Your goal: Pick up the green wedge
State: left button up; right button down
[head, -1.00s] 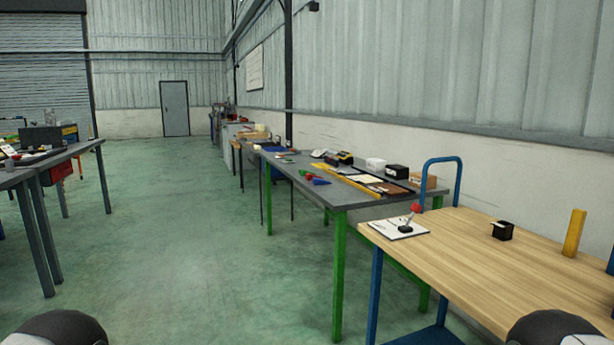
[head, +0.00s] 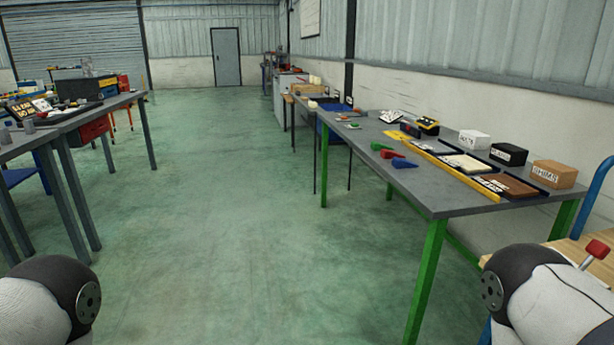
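A small green wedge (head: 380,146) lies on the grey table with green legs (head: 445,193), near its left edge. A red wedge (head: 391,154) and a blue wedge (head: 404,163) lie just in front of it in a short row. All three are small in the head view, and their exact shapes are hard to tell. Only rounded links of my two arms show at the bottom left and bottom right. Neither gripper is in view.
A yellow ruler-like strip (head: 438,162) and several small boxes, such as a white box (head: 474,140), are on the same table. A dark table with tools (head: 130,99) stands at left. The green floor (head: 230,200) between is clear. A wooden tabletop (head: 585,252) is at right.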

aim_at(375, 147)
jog(key=i+j+z, duration=0.1)
jog(key=i+z, duration=0.15)
jog(key=i, duration=0.25)
jog(key=i+j+z, duration=0.25)
jog(key=i, duration=0.3)
jog(key=i+j+z, duration=0.25)
jog(key=i, duration=0.25)
jog(key=i+j+z, duration=0.25)
jog(key=i, duration=0.25)
